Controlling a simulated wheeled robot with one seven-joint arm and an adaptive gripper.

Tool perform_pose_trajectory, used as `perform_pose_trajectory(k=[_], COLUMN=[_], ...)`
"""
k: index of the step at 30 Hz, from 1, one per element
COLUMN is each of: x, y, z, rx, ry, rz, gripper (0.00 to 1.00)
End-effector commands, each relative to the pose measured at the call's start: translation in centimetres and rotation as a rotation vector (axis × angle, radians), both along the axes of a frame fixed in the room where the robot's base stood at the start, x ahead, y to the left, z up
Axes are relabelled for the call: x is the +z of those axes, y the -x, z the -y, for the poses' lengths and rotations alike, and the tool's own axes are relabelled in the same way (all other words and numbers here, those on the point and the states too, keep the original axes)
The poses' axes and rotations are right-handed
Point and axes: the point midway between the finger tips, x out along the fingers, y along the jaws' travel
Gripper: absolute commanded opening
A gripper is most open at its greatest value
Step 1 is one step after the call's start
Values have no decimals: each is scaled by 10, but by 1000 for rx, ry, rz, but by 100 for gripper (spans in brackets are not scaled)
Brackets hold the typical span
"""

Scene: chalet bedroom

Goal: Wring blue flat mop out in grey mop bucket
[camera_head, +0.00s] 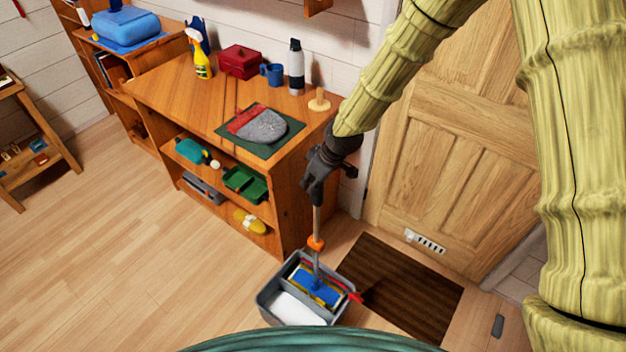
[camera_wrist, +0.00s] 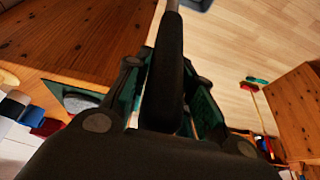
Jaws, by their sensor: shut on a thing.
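My gripper (camera_head: 317,180) is shut on the mop's upright handle (camera_head: 316,222); in the wrist view the dark grip of the handle (camera_wrist: 166,75) runs between the fingers (camera_wrist: 170,100). The blue flat mop head (camera_head: 317,290) is at the handle's lower end, inside the grey mop bucket (camera_head: 266,298), over its yellow-edged wringer part. An orange collar (camera_head: 316,243) sits on the handle above the bucket. A red piece (camera_head: 354,297) sticks out at the bucket's right rim. Whether the mop head is pressed down in the wringer cannot be told.
A brown doormat (camera_head: 425,300) lies by the door (camera_head: 440,140).

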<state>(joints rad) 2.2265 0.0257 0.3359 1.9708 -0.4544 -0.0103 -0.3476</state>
Motion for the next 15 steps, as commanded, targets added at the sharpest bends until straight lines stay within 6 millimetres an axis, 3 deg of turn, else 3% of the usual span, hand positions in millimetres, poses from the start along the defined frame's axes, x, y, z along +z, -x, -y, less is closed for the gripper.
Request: perform_pose_trajectory(k=[1, 5, 15], x=[0, 0, 1], y=[-1, 0, 0], z=[0, 0, 1], rx=[0, 0, 0], ry=[0, 0, 0], rz=[1, 1, 0], gripper=[28, 50, 50])
